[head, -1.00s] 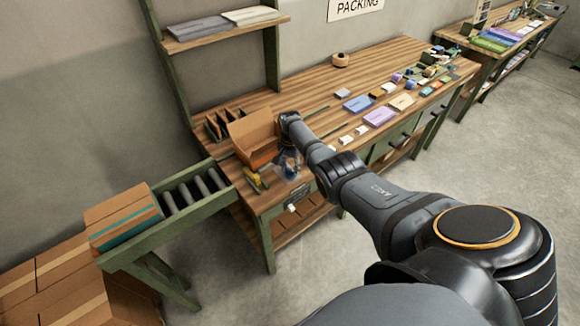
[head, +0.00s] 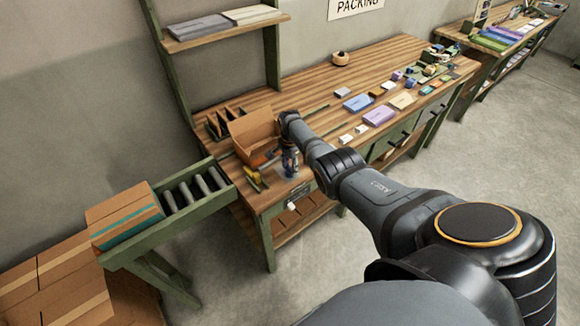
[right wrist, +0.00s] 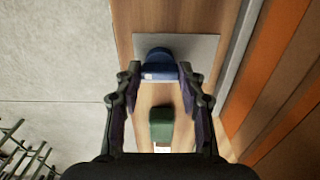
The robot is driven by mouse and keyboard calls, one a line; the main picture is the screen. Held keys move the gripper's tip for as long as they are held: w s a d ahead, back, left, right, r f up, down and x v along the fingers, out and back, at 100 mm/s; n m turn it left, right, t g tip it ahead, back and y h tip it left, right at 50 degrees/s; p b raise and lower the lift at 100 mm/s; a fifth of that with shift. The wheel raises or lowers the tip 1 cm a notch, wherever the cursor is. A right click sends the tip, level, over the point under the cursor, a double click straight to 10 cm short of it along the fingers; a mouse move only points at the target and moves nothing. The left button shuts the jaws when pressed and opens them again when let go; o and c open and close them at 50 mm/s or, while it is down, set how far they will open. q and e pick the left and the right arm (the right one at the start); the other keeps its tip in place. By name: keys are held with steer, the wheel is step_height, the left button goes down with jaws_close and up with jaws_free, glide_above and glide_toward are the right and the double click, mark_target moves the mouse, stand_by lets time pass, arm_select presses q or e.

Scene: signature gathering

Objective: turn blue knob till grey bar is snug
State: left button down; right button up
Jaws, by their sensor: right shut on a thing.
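The blue knob (right wrist: 159,65) is at the upper middle of the right wrist view. My right gripper (right wrist: 159,70) is shut on it, one finger at each side. In the head view this gripper (head: 290,168) points down at the near left end of the packing bench, and the knob cannot be made out there. A flat grey plate (right wrist: 203,50) lies behind the knob. A long grey strip (right wrist: 243,50) runs to the right of it. I cannot tell which of these is the grey bar, or whether it touches anything. My left gripper is not in view.
A green block (right wrist: 161,125) shows between the fingers, nearer the wrist. An open cardboard box (head: 254,136) stands close beside the gripper. Yellow tools (head: 254,176) lie to its left. A roller conveyor (head: 190,190) meets the bench's left end. Several small packages lie farther right.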

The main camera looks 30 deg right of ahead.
mark_target(290, 168)
steer(key=o, duration=1.2)
steer(key=shift+c, duration=0.2)
step_height(290, 168, up, 12)
